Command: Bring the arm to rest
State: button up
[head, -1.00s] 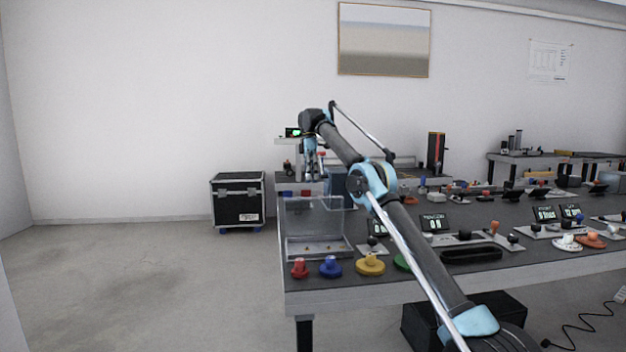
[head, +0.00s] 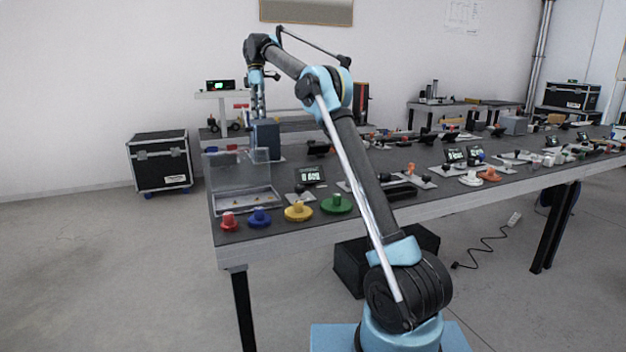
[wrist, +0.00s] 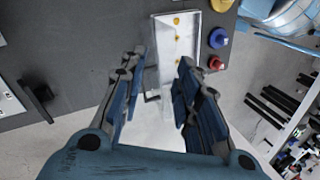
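My gripper (head: 257,95) hangs at the end of my raised, bent arm, above the table's left end in the head view. In the wrist view its two blue-grey fingers (wrist: 162,60) are spread apart with nothing held between them. Below them is the clear-walled box (head: 243,200) with a few small yellow pieces inside; its white tray part (wrist: 176,45) shows beyond the fingertips in the wrist view. The gripper appears clear of the box and the table.
The long dark table (head: 400,210) carries red, blue, yellow and green knobs (head: 298,211) at its front left edge and several small displays and devices farther right. A dark upright block (head: 266,139) stands behind the box.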

jog(key=s+d+f+m+t+y, duration=0.15)
jog(key=s+d+m, duration=0.35)
jog(key=s+d, duration=0.7)
jog(key=s+d+m+t, duration=0.2)
jog(key=s+d+m, duration=0.3)
jog(key=s+d, duration=0.75)
jog(key=s+d+f+m, duration=0.3)
jog(key=s+d+f, duration=0.2)
jog(key=s+f, duration=0.3)
jog(key=s+d+f+m+t, duration=0.1)
jog(key=s+d+f+m, duration=0.1)
jog(key=s+d+f, duration=0.3)
jog(key=s+d+f+m+t, duration=0.1)
jog(key=s+d+f+m, duration=0.2)
jog(key=s+d+f, duration=0.3)
jog(key=s+f, duration=0.5)
jog(key=f, duration=0.6)
jog(key=shift+f+m, duration=0.3)
jog(key=shift+f, duration=0.05)
jog(key=shift+a+t+h, duration=0.1)
jog(key=shift+t+h, duration=0.15)
